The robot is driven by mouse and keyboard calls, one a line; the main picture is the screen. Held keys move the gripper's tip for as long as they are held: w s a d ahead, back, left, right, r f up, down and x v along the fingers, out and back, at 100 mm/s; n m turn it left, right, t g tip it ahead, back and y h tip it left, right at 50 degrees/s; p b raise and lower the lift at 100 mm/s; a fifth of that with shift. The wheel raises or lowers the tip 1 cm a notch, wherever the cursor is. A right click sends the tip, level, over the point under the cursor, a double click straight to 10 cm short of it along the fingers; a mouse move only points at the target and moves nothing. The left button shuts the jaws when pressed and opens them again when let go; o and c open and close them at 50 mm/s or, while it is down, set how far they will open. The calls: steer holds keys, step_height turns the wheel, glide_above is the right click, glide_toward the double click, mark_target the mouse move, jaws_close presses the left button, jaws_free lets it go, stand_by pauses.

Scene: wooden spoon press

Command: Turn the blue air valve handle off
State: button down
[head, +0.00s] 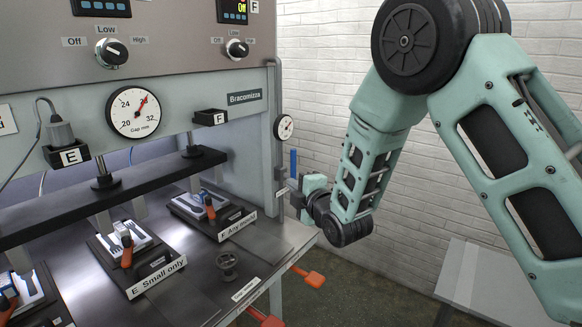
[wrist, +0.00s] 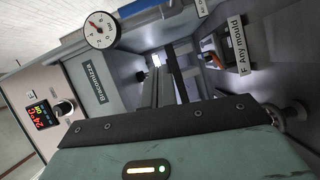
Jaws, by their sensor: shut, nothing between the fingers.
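The blue air valve handle (head: 293,163) stands upright on the right side of the press, below the small gauge, next to a vertical pipe. My gripper (head: 297,199) is just below the handle, near a small white label, partly hidden by my wrist. It holds nothing; whether it touches the handle cannot be told. In the wrist view, a blue part (wrist: 135,7) shows at the top edge beside the gauge, and my gripper's teal body fills the bottom. The fingertips are not clear there.
The press panel (head: 190,95) carries a large dial, knobs and displays. A small gauge (head: 284,127) sits above the handle. Moulds (head: 212,208) lie on the press table. Orange levers (head: 308,276) stick out below its edge. A grey bench (head: 490,280) stands at the right.

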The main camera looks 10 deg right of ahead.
steer(key=shift+w+d+r+n+t, duration=0.15)
steer(key=shift+w+d+n+t, duration=0.25)
steer(key=shift+d+n+t, duration=0.1)
steer(key=shift+w+a, duration=0.1)
steer(key=w+d+p, duration=0.1)
steer(key=w+p, duration=0.5)
steer(key=w, duration=0.5)
steer(key=shift+w, duration=0.2)
